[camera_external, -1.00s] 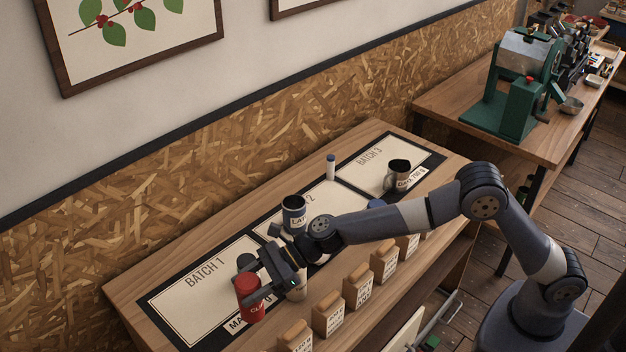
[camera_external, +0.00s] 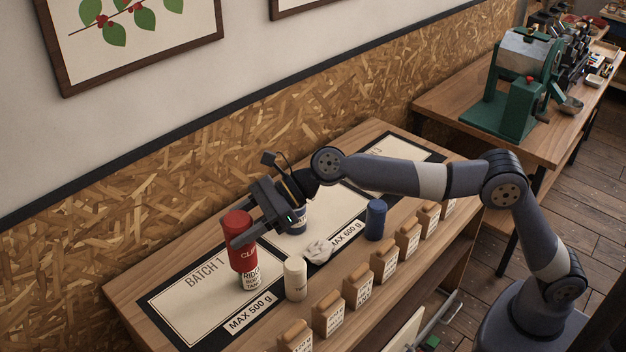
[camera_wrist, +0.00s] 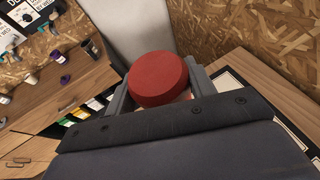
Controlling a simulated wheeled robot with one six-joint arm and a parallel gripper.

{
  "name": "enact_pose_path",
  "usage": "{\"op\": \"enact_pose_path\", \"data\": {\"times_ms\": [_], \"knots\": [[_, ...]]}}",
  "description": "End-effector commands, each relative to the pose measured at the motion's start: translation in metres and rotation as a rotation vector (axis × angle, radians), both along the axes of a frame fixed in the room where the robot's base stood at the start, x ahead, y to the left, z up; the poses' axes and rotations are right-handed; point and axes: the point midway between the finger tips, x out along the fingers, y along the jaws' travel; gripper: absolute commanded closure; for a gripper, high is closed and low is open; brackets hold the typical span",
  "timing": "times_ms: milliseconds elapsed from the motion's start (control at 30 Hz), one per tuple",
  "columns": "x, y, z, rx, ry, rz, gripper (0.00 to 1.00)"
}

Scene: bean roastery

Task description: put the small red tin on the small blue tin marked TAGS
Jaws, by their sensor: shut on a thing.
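The small red tin (camera_external: 243,256) is upright between the fingers of my gripper (camera_external: 241,238), raised above the BATCH 1 panel. In the wrist view its round red lid (camera_wrist: 158,79) lies between the two grey fingers (camera_wrist: 160,90). A pale labelled tin (camera_external: 251,278) shows directly below it in the picture; I cannot tell whether they touch. A plain-looking blue tin (camera_external: 376,220) stands to the right with no readable label. I cannot read TAGS on either one.
Several wooden-lidded jars (camera_external: 358,287) line the bench front. The BATCH 1 panel (camera_external: 195,300) is bare at left. My arm covers part of the right panels.

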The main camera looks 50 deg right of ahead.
Motion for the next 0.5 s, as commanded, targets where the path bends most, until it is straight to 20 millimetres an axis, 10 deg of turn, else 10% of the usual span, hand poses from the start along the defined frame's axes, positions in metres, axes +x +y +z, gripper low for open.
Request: {"op": "enact_pose_path", "data": {"times_ms": [267, 500], "knots": [[0.026, -0.058, -0.003, 0.002, 0.0, -0.022, 0.83], [0.052, -0.146, -0.008, 0.003, 0.0, -0.048, 0.83]]}}
